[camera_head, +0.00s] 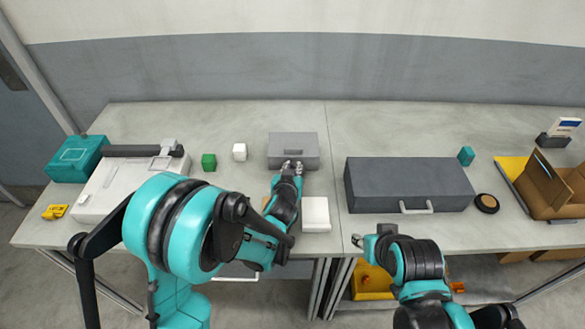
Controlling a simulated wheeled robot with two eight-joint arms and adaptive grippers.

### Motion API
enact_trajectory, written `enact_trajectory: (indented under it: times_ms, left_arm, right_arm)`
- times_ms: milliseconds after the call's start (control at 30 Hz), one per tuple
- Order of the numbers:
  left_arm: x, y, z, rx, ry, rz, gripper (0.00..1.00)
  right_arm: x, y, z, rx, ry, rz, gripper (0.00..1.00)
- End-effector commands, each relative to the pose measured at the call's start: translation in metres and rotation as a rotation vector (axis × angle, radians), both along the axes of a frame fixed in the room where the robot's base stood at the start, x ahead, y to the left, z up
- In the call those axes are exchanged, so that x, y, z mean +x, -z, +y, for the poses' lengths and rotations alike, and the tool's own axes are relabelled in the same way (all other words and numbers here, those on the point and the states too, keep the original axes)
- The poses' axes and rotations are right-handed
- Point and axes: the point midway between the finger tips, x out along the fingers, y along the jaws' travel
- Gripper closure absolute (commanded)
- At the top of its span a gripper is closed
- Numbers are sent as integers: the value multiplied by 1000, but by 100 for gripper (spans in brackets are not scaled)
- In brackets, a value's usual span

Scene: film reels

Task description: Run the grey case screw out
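A small light grey case (293,140) stands closed near the middle of the table. My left gripper (292,166) is at its front face, seeming to touch or nearly touch it. The fingertips are too small to tell whether they are open or shut. No screw can be made out; the gripper covers part of the case's front. A larger dark grey case (400,175) with a light handle lies closed to the right. My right gripper (358,241) is low at the table's front edge, in front of the dark case; its fingers are unclear.
A white block (315,214) lies right of my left forearm. Green (209,161) and white (239,151) cubes stand left of the light case. A dark round reel (487,203) and cardboard box (555,185) are at right. The table behind the cases is clear.

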Motion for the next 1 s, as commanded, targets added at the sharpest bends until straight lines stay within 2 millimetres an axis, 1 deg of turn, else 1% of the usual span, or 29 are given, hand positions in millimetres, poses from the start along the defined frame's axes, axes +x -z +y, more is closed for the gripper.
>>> enact_trajectory:
  times_ms: [267, 367, 467, 700, 800, 1000]
  left_arm:
    - [0, 1, -1, 1, -6, 2, 100]
    - [-1, 3, -3, 4, -35, 10, 100]
    - [-1, 4, -6, 5, -93, 12, 100]
    - [0, 2, -11, 2, -305, 5, 100]
    - [1, 2, -11, 1, -370, 3, 100]
    - [0, 0, -10, 0, -412, -1, 100]
  right_arm:
    - [0, 1, 0, 0, 0, 0, 62]
    - [0, 3, 0, 0, 0, 0, 62]
    - [0, 6, 0, 0, 0, 0, 62]
    - [0, 11, 0, 0, 0, 0, 62]
    - [0, 11, 0, 0, 0, 0, 62]
    - [0, 11, 0, 0, 0, 0, 62]
